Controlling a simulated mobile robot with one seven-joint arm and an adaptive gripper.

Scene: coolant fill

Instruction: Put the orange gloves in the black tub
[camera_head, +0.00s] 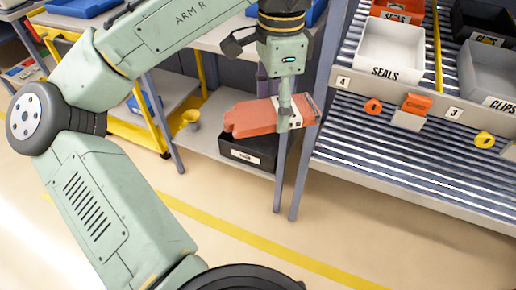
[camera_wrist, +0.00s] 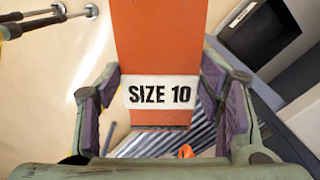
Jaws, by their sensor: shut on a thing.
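The orange gloves (camera_head: 250,118) are held in my gripper (camera_head: 290,116) in the head view, lying roughly level with the fingers of the gloves pointing left. In the wrist view the gloves (camera_wrist: 160,50) show between the two fingers of my gripper (camera_wrist: 160,100), with a white band reading "SIZE 10". The black tub (camera_head: 248,148) stands on the low shelf, just below and behind the gloves in the head view. Its upper part is partly hidden by the gloves. A black open container at the upper right of the wrist view (camera_wrist: 258,30) may be the tub.
Grey table legs (camera_head: 280,180) rise near the tub. A yellow funnel (camera_head: 191,118) sits left on the shelf. The floor in front is clear.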

